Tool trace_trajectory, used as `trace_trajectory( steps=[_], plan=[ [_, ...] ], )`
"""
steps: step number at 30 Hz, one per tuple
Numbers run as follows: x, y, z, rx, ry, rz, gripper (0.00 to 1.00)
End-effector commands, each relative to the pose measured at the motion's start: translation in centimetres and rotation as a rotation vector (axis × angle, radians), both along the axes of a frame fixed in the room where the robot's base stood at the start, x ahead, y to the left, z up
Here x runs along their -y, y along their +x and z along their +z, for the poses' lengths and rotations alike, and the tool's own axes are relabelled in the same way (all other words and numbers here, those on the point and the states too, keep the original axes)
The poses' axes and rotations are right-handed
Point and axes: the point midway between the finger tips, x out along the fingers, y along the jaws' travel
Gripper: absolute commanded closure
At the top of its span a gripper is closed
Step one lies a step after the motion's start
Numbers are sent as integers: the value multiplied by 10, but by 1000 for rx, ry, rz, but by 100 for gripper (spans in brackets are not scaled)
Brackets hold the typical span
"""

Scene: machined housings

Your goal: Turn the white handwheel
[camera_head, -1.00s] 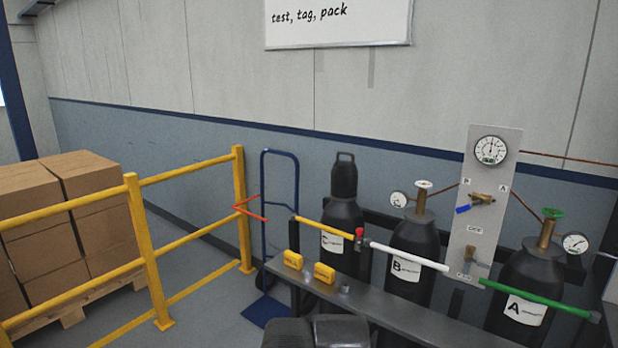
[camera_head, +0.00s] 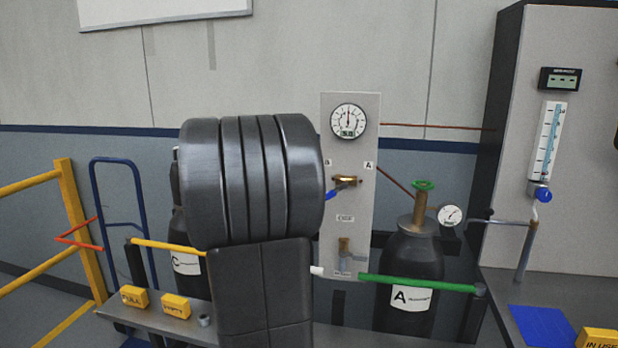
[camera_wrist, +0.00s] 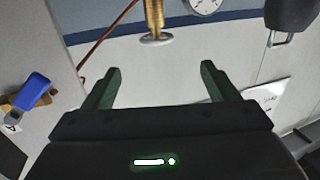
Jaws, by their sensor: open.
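The white handwheel (camera_wrist: 157,40) shows in the wrist view as a pale disc seen nearly edge-on, at the end of a brass valve stem (camera_wrist: 154,14). My gripper (camera_wrist: 160,69) is open and empty, its two dark green fingers apart. The handwheel appears beyond the fingertips and between them in the picture, not touching either finger. In the head view my arm hides the handwheel, most of cylinder B and the gripper. Only the end of a white bar (camera_head: 317,271) shows beside my arm.
A panel (camera_head: 334,230) carries a gauge (camera_head: 348,120) and a blue lever (camera_wrist: 34,91). Cylinder A (camera_head: 420,262) has a green handwheel (camera_head: 424,185) and a green bar (camera_head: 418,284). A dark cylinder cap (camera_wrist: 291,14) hangs at the wrist view's upper right.

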Motion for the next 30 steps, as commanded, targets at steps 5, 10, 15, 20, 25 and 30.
trace_trajectory(
  steps=[5, 10, 15, 20, 25, 30],
  plan=[
    [0, 13, 4, 27, -2, -14, 19],
    [2, 36, 3, 24, -1, -14, 19],
    [3, 68, 4, 23, -2, -13, 19],
    [5, 97, 4, 23, -1, -13, 19],
    [6, 123, 4, 23, -1, -12, 19],
    [7, 138, 3, 24, -1, -13, 19]
  ],
)
